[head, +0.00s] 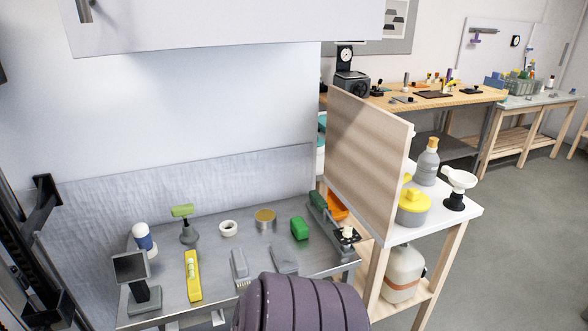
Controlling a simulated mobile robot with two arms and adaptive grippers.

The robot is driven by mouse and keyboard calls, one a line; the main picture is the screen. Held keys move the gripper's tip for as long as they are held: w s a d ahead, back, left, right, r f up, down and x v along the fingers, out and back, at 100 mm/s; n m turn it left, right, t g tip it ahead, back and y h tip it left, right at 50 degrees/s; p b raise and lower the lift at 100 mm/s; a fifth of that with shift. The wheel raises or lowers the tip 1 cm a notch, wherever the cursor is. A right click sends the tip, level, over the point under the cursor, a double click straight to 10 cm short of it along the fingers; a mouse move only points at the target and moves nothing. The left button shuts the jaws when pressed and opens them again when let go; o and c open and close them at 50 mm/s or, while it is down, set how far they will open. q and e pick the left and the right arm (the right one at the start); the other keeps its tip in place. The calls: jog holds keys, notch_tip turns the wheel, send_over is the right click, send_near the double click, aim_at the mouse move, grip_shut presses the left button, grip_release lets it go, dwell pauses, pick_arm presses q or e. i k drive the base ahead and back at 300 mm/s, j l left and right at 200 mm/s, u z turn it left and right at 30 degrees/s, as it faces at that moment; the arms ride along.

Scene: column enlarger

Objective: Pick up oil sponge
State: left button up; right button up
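I cannot say for certain which thing is the oil sponge. The likeliest is a small green block (300,228), which lies on the grey metal table (210,258) towards its right end. It stands apart from the round tin (265,219) on its left and close to a grey device (322,215) on its right. Neither of my grippers shows in the head view, so I cannot see whether they hold anything.
The table also holds a yellow level (193,275), a white tape roll (228,229), a green-topped tool (187,226) and a small dark screen (138,280). A wooden panel (365,160) rises at its right. A dark ribbed shape (300,303) covers part of the front edge.

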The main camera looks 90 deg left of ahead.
aim_at(300, 228)
jog(key=j+u, duration=0.4)
jog(key=j, duration=0.2)
jog(key=i+j+u, duration=0.1)
jog(key=j+u, duration=0.25)
jog(key=j, duration=0.2)
